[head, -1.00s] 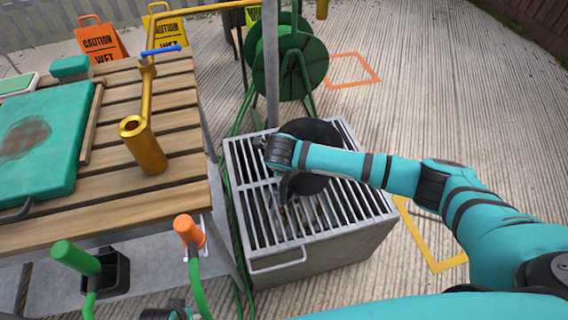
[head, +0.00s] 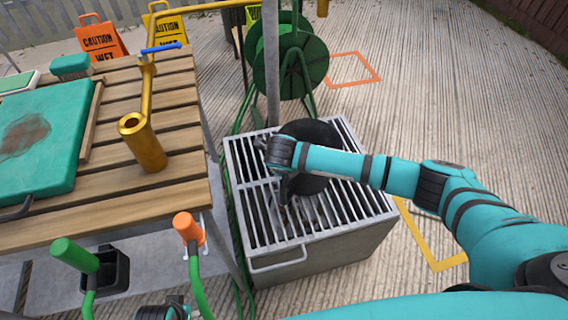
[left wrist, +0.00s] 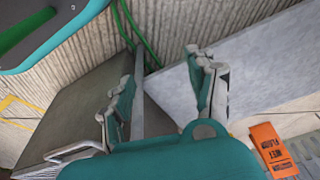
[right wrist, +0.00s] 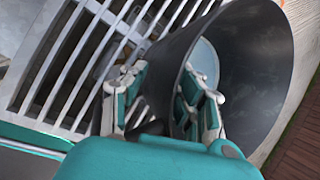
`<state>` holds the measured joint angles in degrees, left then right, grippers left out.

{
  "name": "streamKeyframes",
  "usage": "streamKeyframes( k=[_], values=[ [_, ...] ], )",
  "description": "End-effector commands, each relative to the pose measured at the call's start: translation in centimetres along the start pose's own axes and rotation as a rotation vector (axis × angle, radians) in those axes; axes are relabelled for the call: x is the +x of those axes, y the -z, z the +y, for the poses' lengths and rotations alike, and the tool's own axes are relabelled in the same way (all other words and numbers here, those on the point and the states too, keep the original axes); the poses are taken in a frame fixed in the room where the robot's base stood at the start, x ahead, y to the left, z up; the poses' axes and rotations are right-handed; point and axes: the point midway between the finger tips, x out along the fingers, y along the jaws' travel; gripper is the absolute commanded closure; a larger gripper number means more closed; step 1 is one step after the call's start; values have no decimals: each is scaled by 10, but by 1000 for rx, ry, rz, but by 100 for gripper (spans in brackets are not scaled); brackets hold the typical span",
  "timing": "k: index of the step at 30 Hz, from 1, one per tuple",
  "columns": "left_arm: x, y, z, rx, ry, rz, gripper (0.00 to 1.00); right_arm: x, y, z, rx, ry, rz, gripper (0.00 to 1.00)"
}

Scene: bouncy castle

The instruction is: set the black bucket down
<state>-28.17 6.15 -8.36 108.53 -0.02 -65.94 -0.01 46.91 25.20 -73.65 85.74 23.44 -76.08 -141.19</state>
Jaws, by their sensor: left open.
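My left gripper (left wrist: 165,90) is open and empty, low beside the grate box and bench.
A slatted wooden bench (head: 120,205) with a brass pipe fitting (head: 143,140) and teal case (head: 35,140) stands left. A green hose reel (head: 290,60) and caution signs (head: 101,40) are behind. The ribbed floor to the right is clear, with orange and yellow outlines.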

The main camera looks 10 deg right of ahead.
Motion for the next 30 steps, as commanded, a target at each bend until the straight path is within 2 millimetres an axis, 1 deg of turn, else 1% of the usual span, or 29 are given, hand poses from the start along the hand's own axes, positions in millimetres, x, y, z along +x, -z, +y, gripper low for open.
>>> streamKeyframes(
  k=[1, 5, 12, 15, 18, 23, 30],
  values=[
    [-1, 1, 0, 0, 0, 3, 42, -5, -1, 0, 0, -1, -2, 71],
    [20, -13, 1, 1, -2, -21, 42, -24, -2, -1, 0, -2, -3, 71],
    [58, -43, 3, 6, -5, -46, 42, -76, -2, -1, -2, -3, -3, 71],
    [70, -55, 4, 9, -6, -53, 42, -94, -2, -1, -1, -1, -3, 71],
    [79, -64, 4, 10, -7, -59, 42, -108, -1, -1, 0, -1, -1, 71],
    [86, -72, 5, 11, -8, -62, 42, -118, 0, 0, 1, 0, 1, 71],
    [87, -74, 5, 12, -8, -62, 42, -119, 0, 0, 1, 0, 0, 71]
  ],
)
